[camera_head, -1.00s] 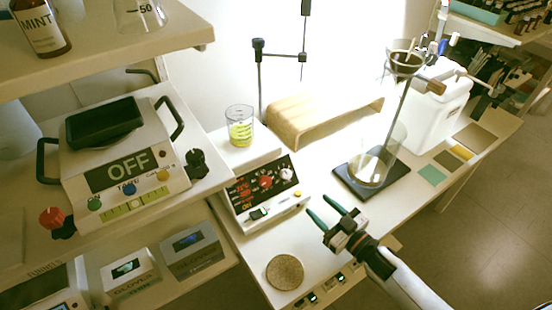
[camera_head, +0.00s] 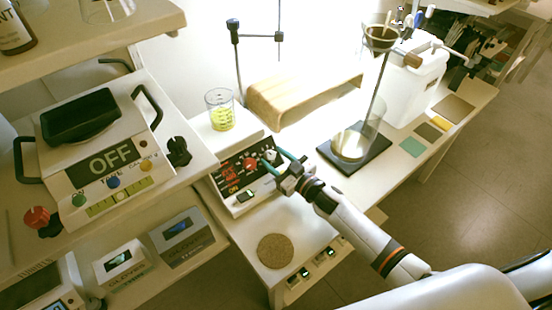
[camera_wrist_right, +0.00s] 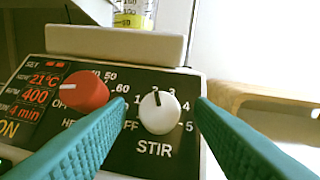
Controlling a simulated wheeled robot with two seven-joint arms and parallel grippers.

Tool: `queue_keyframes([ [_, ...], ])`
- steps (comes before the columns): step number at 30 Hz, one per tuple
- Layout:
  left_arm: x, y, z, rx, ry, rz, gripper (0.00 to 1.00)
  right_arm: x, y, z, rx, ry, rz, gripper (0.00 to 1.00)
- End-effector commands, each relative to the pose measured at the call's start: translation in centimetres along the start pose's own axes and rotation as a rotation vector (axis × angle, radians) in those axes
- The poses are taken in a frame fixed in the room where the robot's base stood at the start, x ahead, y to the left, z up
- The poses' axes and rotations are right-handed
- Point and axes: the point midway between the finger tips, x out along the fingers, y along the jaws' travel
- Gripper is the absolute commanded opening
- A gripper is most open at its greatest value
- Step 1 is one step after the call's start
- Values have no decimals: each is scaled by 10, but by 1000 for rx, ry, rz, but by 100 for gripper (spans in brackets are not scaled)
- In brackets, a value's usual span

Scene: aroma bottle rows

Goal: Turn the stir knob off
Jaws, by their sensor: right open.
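The white stir knob (camera_wrist_right: 160,112) shows in the right wrist view above the label STIR, its dark mark pointing up near 2. It sits on the front panel of the hotplate stirrer (camera_head: 230,185), right of the red heat knob (camera_wrist_right: 85,92). My right gripper (camera_head: 278,164) is open in front of the panel. In the right wrist view its two teal fingers (camera_wrist_right: 160,122) stand on either side of the stir knob; I cannot tell whether they touch it. A beaker with yellow liquid (camera_head: 221,112) stands on the stirrer's plate. My left gripper is not in view.
A balance reading OFF (camera_head: 95,150) stands on the shelf to the left. A cork disc (camera_head: 276,250) lies on the bench in front of the stirrer. A wooden arch (camera_head: 300,95) and a funnel stand on a dark base (camera_head: 330,158) are behind and to the right.

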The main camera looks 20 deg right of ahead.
Motion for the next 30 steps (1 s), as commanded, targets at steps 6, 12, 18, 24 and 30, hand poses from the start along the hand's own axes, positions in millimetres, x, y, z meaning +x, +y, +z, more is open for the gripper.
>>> queue_keyframes([
  [6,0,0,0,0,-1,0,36,1,0,0,0,1,1,49],
  [12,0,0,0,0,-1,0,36,1,0,0,0,0,0,26],
  [18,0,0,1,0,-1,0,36,1,0,0,0,0,1,4],
  [24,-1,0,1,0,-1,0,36,1,0,0,-22,0,19,4],
  [30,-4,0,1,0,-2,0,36,1,-3,1,-96,1,79,4],
])
